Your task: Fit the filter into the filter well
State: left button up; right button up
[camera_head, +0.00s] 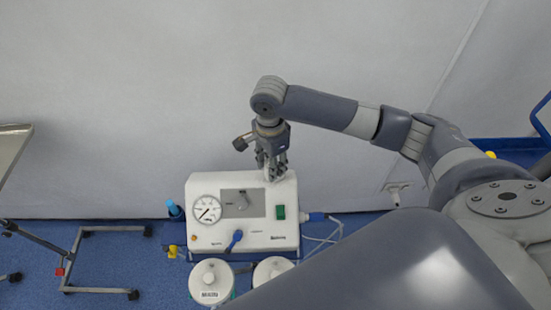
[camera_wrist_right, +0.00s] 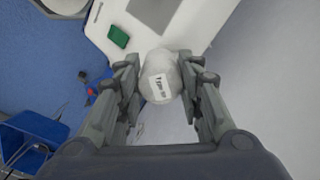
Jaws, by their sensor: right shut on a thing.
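The filter (camera_wrist_right: 162,68) is a white rounded piece with a printed label, held between the fingers of my right gripper (camera_wrist_right: 160,100). In the head view my right gripper (camera_head: 271,172) points down at the top right of the white suction unit (camera_head: 262,238). The unit also shows in the wrist view (camera_wrist_right: 125,18), just beyond the filter. The filter well cannot be made out; gripper and filter cover that area. Whether the filter touches the unit I cannot tell. My left gripper is not in view.
The unit's front carries a gauge (camera_head: 206,210), a green switch (camera_head: 280,212) and a blue knob (camera_head: 235,239). Two white-lidded canisters (camera_head: 211,281) stand in front. A wheeled stand (camera_head: 95,262) is at left. A pale wall (camera_head: 120,130) rises behind the unit.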

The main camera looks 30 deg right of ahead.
jog(key=w+d, duration=0.2)
jog(key=shift+w+d+f, duration=0.15)
jog(key=shift+w+d, duration=0.1)
jog(key=shift+w, duration=0.05)
notch_tip(320, 180, down, 3)
jog(key=shift+r+p, duration=0.15)
jog(key=shift+p, duration=0.55)
jog(key=shift+f, duration=0.45)
jog(key=o, duration=0.9)
jog(key=shift+f, duration=0.1)
jog(key=shift+c, duration=0.2)
notch_tip(320, 180, up, 12)
jog(key=b, duration=0.2)
